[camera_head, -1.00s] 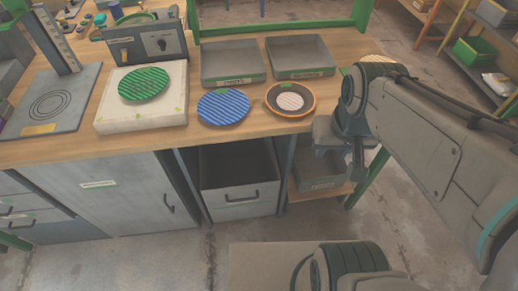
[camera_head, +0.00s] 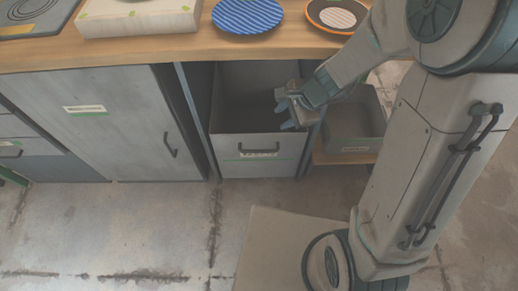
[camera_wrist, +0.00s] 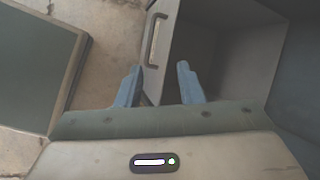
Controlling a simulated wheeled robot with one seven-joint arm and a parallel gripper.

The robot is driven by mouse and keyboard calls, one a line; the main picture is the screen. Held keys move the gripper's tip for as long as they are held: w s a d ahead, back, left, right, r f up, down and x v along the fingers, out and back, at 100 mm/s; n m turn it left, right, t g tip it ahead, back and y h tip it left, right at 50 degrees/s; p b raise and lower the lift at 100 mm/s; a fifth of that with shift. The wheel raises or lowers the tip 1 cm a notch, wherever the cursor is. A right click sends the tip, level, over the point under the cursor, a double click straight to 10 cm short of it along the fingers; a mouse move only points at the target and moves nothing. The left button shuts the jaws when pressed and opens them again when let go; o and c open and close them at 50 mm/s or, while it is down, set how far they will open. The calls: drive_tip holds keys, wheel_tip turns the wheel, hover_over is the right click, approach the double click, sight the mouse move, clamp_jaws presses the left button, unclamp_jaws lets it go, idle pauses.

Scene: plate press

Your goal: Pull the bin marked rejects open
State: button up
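A grey bin (camera_head: 262,168) with a dark bar handle (camera_head: 259,154) and a green-edged label stands pulled out below the worktop, its inside visible. The label is too small to read, so I cannot confirm it is the rejects bin. My gripper (camera_head: 285,116) is open and empty over the right part of this bin, close to its front wall. In the wrist view my fingers (camera_wrist: 158,86) are apart, with the bin's front panel (camera_wrist: 163,50) and handle (camera_wrist: 153,38) beyond and between them. I cannot tell whether they touch it.
A grey tray (camera_head: 352,135) sits on a low wooden shelf right of the bin. A closed cabinet door (camera_head: 95,130) is on the left. The worktop (camera_head: 130,50) above holds a blue striped plate (camera_head: 248,15) and an orange-rimmed plate (camera_head: 338,14). The floor in front is open.

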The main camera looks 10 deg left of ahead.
sight(255, 151)
drive_tip(key=a+f+m+b, duration=0.1)
drive_tip(key=a+f+b, duration=0.1)
drive_tip(key=f, duration=0.6)
drive_tip(key=w+a+f+m+b, duration=0.1)
drive_tip(key=a+f+b, duration=0.2)
drive_tip(key=f+b, duration=0.2)
drive_tip(key=w+a+f+m+b, duration=0.1)
drive_tip(key=a+f+b, duration=0.2)
drive_tip(key=f, duration=0.8)
drive_tip(key=shift+f+m+b, duration=0.25)
drive_tip(key=shift+m+b, duration=0.05)
drive_tip(key=shift+b, duration=0.1)
clamp_jaws()
